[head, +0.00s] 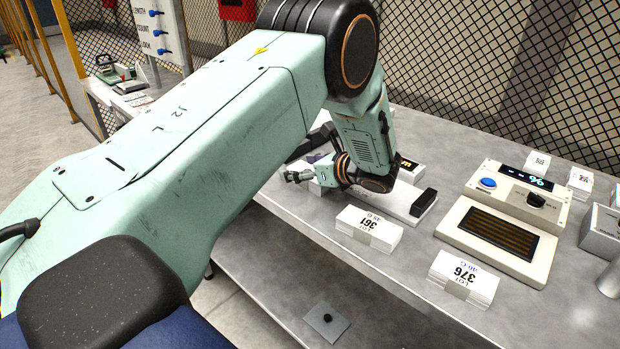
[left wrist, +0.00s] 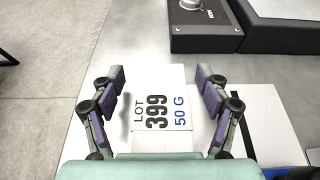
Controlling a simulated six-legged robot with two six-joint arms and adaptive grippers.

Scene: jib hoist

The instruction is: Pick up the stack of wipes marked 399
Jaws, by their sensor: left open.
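The white stack of wipes marked LOT 399, 50 G (left wrist: 158,110) lies flat on the grey bench in the left wrist view. My left gripper (left wrist: 160,76) is open, with one purple-padded finger on each side of the stack and a gap visible at the label. In the head view my left gripper (head: 300,176) is low over the bench's back-left part. I cannot make out the 399 stack there; my arm covers much of that area. My right gripper is not in view.
Stacks marked 361 (head: 369,229) and 376 (head: 463,279) lie along the bench's front. A beige device with a lit display (head: 518,185) stands right. A dark box with a knob (left wrist: 205,28) is beyond the 399 stack. A mesh fence (head: 480,70) runs behind.

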